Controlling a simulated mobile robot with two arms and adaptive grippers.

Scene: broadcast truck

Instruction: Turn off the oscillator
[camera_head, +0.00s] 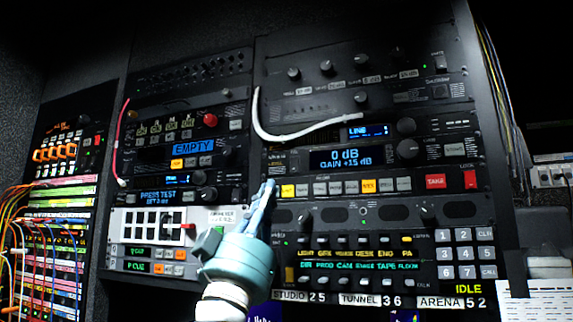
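A tall rack of dark equipment panels fills the view, and I cannot read a label that names the oscillator. The nearest unit has a blue display (340,158) reading 0 dB and GAIN +15 dB, with a smaller LINE display (367,131) above it. Below runs a row of buttons, with a lit yellow button (287,190) at its left end. My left gripper (268,187) is light blue, its narrow fingers together and pointing up just left of this yellow button. I cannot tell whether it touches the panel. My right gripper is not in view.
A white cable (290,134) loops across the panels above the display. Red TAKE (436,182) and LOCK buttons and a keypad (466,253) sit at right. The left rack holds an EMPTY display (193,146) and a white panel (128,225). Patch cables (12,215) hang at far left.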

